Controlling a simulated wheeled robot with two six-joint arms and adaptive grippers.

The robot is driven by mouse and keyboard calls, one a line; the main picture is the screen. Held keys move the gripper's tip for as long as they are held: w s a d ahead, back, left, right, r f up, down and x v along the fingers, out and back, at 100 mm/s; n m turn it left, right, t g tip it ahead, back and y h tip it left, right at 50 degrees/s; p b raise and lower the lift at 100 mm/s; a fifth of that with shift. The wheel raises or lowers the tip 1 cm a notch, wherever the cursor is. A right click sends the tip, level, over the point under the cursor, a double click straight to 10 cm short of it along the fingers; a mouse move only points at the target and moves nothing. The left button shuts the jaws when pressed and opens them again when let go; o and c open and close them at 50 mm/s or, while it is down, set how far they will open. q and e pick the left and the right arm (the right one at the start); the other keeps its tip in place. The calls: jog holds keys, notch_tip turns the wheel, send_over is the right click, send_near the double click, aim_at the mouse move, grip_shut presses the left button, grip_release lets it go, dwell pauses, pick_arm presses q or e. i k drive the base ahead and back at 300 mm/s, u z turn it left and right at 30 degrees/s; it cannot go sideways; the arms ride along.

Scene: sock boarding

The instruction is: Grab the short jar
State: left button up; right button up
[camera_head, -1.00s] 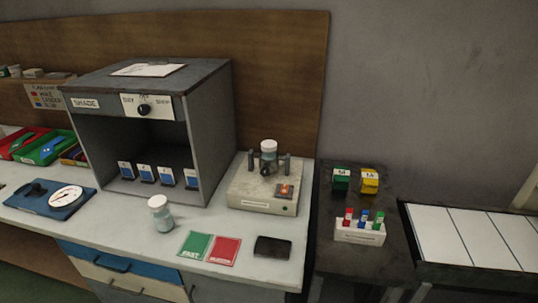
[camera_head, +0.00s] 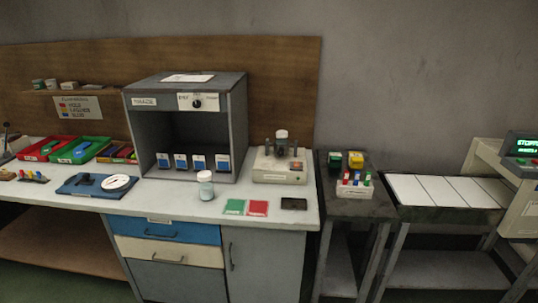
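A jar with a white lid and pale blue-grey body (camera_head: 205,186) stands upright on the white counter, in front of the shade cabinet. A second white-lidded jar (camera_head: 281,137) sits upright on top of the beige device, between its dark posts. Small, low jars or tins (camera_head: 69,87) stand on the wooden shelf at the upper left. They are too small to make out well, and I cannot tell which one the task calls the short jar. Neither of my grippers is in view.
The grey shade cabinet (camera_head: 240,115) and beige device (camera_head: 279,172) stand on the counter (camera_head: 150,195). Green and red cards (camera_head: 246,207) and a black pad (camera_head: 294,204) lie near its front edge. A blue board (camera_head: 82,187) and trays (camera_head: 82,149) are left. A dark side table (camera_head: 350,205) stands right.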

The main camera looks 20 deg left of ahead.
aim_at(280, 140)
jog(key=z, duration=0.75)
jog(key=i, duration=1.35)
jog(key=u, duration=0.15)
